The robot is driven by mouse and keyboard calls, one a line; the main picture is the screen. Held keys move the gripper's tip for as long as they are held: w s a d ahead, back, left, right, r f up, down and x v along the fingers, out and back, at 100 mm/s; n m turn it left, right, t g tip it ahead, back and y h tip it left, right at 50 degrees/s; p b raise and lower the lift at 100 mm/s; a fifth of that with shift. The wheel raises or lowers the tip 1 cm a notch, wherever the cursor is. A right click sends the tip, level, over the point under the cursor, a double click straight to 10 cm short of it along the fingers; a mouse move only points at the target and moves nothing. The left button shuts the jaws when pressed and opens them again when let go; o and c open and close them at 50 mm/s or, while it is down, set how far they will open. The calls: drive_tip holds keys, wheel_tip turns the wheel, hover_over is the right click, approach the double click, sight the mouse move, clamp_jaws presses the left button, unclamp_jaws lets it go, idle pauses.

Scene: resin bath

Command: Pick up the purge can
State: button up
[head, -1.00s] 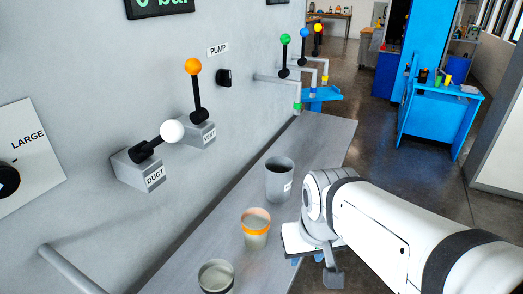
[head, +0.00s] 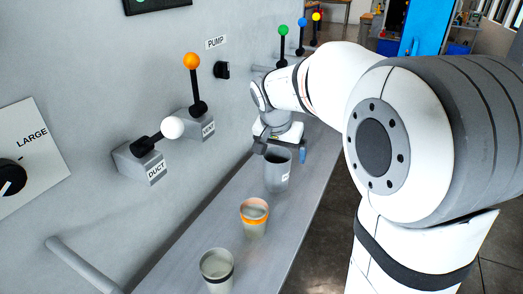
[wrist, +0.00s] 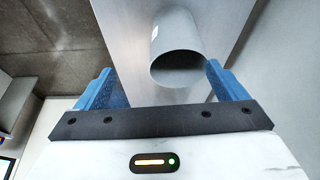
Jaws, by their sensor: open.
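My gripper (head: 283,150) is over the far side of this can in the head view, open and empty. In the wrist view the grey can (wrist: 176,38) shows beyond the open blue fingers of my gripper (wrist: 160,68), its dark mouth closer to the right finger. I see no contact between fingers and can.
An orange-banded cup (head: 254,218) and a dark-banded cup (head: 217,268) stand nearer on the bench (head: 190,255). The wall on the left carries the DUCT lever (head: 158,140), an orange-knobbed lever (head: 194,85) and the PUMP knob (head: 221,70). A pipe (head: 80,265) runs at lower left.

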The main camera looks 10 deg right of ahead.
sight(278, 160)
drive_tip(key=shift+m, duration=0.5)
drive_tip(key=w+f, duration=0.1)
drive_tip(key=f, duration=0.1)
drive_tip(key=w+f+p, duration=0.1)
drive_tip(key=w+f, duration=0.1)
drive_tip(key=f, duration=0.1)
drive_tip(key=w+f, duration=0.2)
drive_tip(key=shift+w+d+f, duration=0.15)
drive_tip(key=shift+w+d, duration=0.1)
drive_tip(key=shift+d, duration=0.05)
drive_tip(key=shift+c, duration=0.2)
drive_tip(key=c, duration=1.1)
